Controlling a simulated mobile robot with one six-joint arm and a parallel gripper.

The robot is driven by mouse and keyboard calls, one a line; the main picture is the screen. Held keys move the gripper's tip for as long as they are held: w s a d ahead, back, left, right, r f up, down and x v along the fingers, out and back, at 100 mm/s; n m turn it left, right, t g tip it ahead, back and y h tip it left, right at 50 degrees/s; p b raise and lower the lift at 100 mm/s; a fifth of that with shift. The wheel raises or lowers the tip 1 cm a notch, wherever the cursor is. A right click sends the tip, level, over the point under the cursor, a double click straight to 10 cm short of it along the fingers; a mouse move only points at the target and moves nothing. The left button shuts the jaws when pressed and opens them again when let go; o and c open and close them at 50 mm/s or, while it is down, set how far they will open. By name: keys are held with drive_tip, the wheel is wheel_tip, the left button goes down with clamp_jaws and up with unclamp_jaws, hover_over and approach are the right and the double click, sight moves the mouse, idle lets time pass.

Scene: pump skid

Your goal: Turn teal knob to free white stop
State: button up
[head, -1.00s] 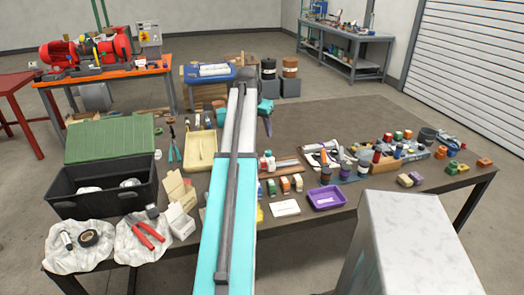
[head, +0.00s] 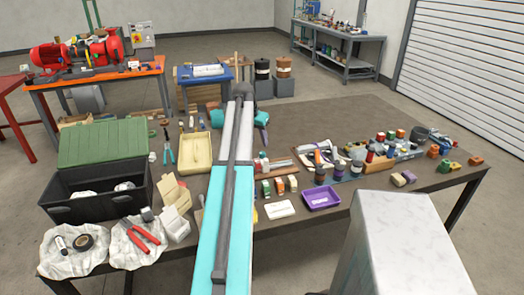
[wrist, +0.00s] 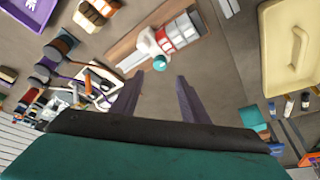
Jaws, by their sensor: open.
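In the wrist view a small round teal knob (wrist: 158,61) shows just ahead of my gripper (wrist: 160,77), roughly between the two fingertips. A white piece (wrist: 147,42), which may be the stop, sits next to the knob, with a red part (wrist: 163,36) beside it. They are on a fixture with a wooden base (wrist: 127,44) and a metal rail. My gripper is open and empty, its dark fingers on either side of the knob's line; I cannot tell whether they touch it. In the head view my arm partly hides the fixture (head: 281,165).
A purple tray (head: 322,198) and several small blocks lie in front of the fixture. A cream tray (head: 197,152) and an open black box (head: 95,195) stand to the left. Dark-lidded jars (head: 322,172) are to the right.

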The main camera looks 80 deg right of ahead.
sight(263, 153)
drive_tip(key=shift+p+x, duration=0.75)
drive_tip(key=shift+x, duration=3.6)
drive_tip(key=shift+c, duration=0.2)
clamp_jaws()
